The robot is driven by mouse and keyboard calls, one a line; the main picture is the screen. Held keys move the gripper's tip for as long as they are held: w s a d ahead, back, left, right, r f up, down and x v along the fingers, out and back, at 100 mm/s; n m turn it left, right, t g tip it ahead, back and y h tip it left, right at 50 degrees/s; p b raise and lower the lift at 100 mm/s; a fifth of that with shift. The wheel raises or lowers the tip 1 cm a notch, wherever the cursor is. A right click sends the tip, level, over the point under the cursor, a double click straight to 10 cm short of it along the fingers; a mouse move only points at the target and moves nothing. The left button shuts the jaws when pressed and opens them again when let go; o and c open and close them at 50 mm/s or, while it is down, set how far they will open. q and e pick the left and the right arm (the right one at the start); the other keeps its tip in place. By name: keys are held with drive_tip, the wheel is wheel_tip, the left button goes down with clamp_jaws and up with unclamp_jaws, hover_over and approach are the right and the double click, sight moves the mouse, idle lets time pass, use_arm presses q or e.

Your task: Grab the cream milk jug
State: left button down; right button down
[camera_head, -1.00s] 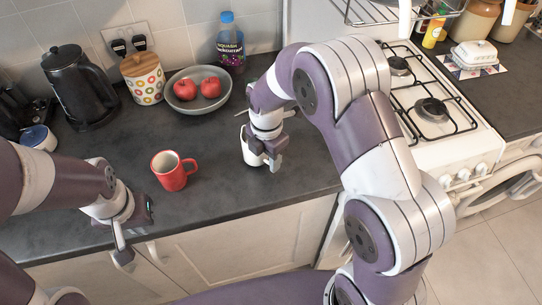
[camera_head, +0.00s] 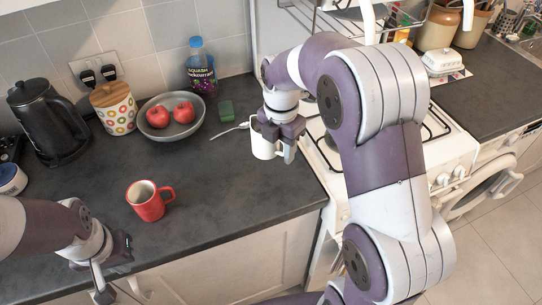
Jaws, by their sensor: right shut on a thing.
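The cream milk jug (camera_head: 264,147) is in my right gripper (camera_head: 280,148), which is shut on it. The jug is upright and appears raised over the counter near the hob's left edge. The gripper's fingers hide part of it. My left gripper (camera_head: 112,278) is low at the left by the counter's front edge. Its fingers look apart, with nothing between them.
A red mug (camera_head: 149,204) stands on the dark counter (camera_head: 215,205), right of my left gripper. Behind are a bowl (camera_head: 170,131) with two apples, a kettle (camera_head: 48,125), a canister (camera_head: 114,110), a squash bottle (camera_head: 202,72), a spoon (camera_head: 229,131) and a green sponge (camera_head: 226,109).

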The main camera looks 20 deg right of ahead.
drive_tip(key=shift+d+r+p, duration=0.3)
drive_tip(key=shift+d+r, duration=0.15)
drive_tip(key=shift+d, duration=0.3)
drive_tip(key=shift+d+r+p, duration=0.3)
drive_tip(key=shift+d+r, duration=0.15)
drive_tip(key=shift+d, duration=0.25)
